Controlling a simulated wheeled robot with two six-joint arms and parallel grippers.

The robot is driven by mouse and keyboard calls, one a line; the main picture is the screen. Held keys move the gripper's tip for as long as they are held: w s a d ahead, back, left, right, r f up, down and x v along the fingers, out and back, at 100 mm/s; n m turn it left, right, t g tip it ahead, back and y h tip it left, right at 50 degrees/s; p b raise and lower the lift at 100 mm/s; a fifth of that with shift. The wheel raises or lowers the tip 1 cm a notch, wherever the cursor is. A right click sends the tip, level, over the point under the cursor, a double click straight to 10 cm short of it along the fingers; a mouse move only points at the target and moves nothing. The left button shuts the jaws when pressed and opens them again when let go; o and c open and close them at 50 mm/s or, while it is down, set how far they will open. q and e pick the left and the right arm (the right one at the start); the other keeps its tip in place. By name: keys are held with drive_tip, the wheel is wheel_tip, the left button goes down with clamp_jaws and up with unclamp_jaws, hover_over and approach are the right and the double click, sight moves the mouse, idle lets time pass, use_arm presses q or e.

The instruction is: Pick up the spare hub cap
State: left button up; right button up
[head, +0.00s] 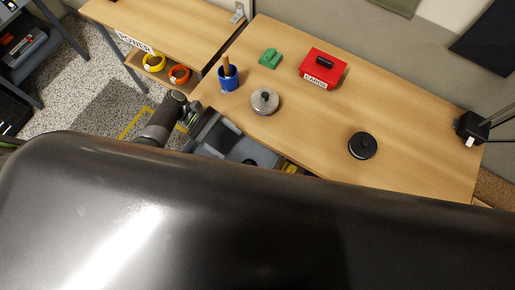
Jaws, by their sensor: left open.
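A silvery round piece (265,101) with a small raised middle lies on the wooden table, left of centre. A black round piece (362,146) with a raised middle lies farther right, near the front edge. I cannot tell for sure which of the two is the spare hub cap. My left gripper (228,140) is at the table's front left edge, below and left of the silvery piece and apart from it. It is open, and nothing shows between its fingers; the dark body in front hides part of it. My right gripper is not in view.
On the table are a blue cup (228,80) with a brown handle in it, a green block (270,58), a red box (322,69) labelled CARDS and a black stand (472,127) at the right edge. The wooden table (420,120) is clear around the black piece. A shelf with yellow (154,63) and orange (179,75) rings stands left.

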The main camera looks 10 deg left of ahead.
use_arm(q)
wheel_tip(320, 180, down, 9)
drive_tip(key=b, duration=0.9)
drive_tip(key=shift+a+f+b, duration=0.1)
drive_tip(key=shift+f+b, duration=0.3)
drive_tip(key=shift+f, duration=0.15)
drive_tip(key=b+x, duration=0.1)
drive_tip(key=x, duration=0.5)
drive_tip(key=shift+s+d+f+b, duration=0.1)
drive_tip(key=shift+d+f+b, duration=0.1)
drive_tip(key=shift+d+b, duration=0.15)
drive_tip(key=shift+s+d, duration=0.15)
drive_tip(key=shift+d, duration=0.25)
drive_tip(key=c, duration=1.1)
